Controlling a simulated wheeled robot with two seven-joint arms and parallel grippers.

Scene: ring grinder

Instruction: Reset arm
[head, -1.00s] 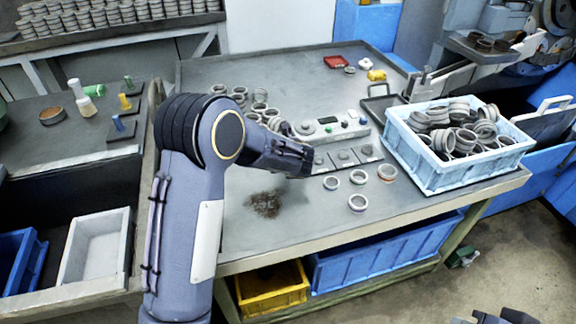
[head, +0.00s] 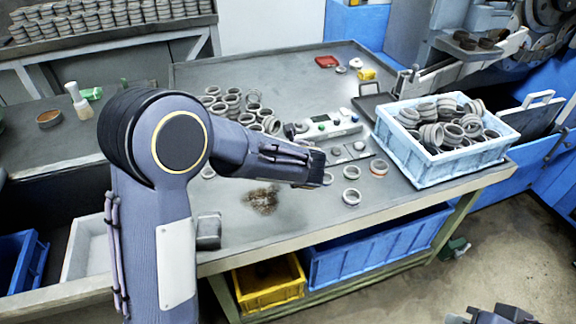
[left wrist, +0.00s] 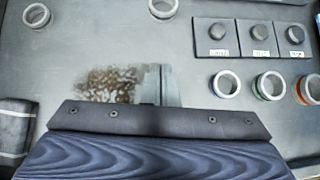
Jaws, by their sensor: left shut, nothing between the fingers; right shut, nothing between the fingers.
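My left arm (head: 160,200) rises on the left in the head view, and its forearm reaches right over the grey worktable (head: 250,65). The left gripper is hidden behind the arm there. In the left wrist view the left gripper (left wrist: 161,84) shows as narrow grey fingers, shut and empty, beside a brown gritty patch (left wrist: 110,83). My right gripper (head: 490,314) shows only partly at the bottom right edge of the head view, over the floor. It is shut and empty, away from the table.
A light blue crate (head: 410,160) full of rings stands at the table's right. Loose rings (head: 351,197) lie near a panel with knobs (head: 340,125). A dark block (head: 208,230) sits at the table's front left. Yellow (head: 270,290) and blue (head: 370,255) bins stand below.

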